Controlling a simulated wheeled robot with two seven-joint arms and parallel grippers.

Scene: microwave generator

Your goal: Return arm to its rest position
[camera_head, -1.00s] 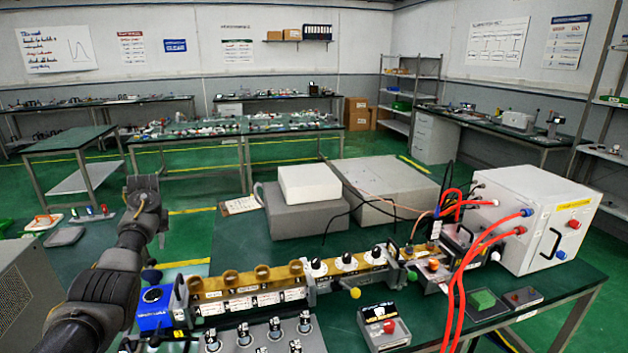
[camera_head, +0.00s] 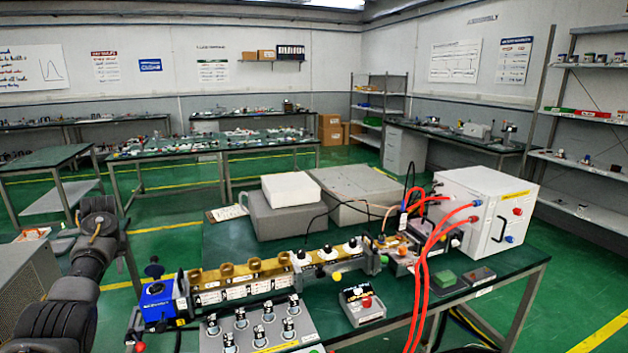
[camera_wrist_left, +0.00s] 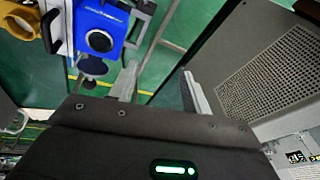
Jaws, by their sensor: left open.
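My left arm (camera_head: 88,262) rises along the left edge of the head view, left of the bench. Its gripper is not clearly seen there. In the left wrist view my left gripper (camera_wrist_left: 160,92) has its two fingers apart with nothing between them. The blue unit (camera_wrist_left: 98,28) with a round black face lies up and left of the fingers, apart from them. The same blue unit (camera_head: 157,302) sits at the left end of the waveguide row in the head view. My right gripper is not in view.
The green bench (camera_head: 225,236) carries the brass waveguide row (camera_head: 240,282), a white generator box (camera_head: 485,207) with red cables, grey boxes (camera_head: 290,216) and a panel of knobs (camera_head: 262,330). A grey perforated cabinet (camera_wrist_left: 268,72) stands close right of the fingers. Green floor shows between.

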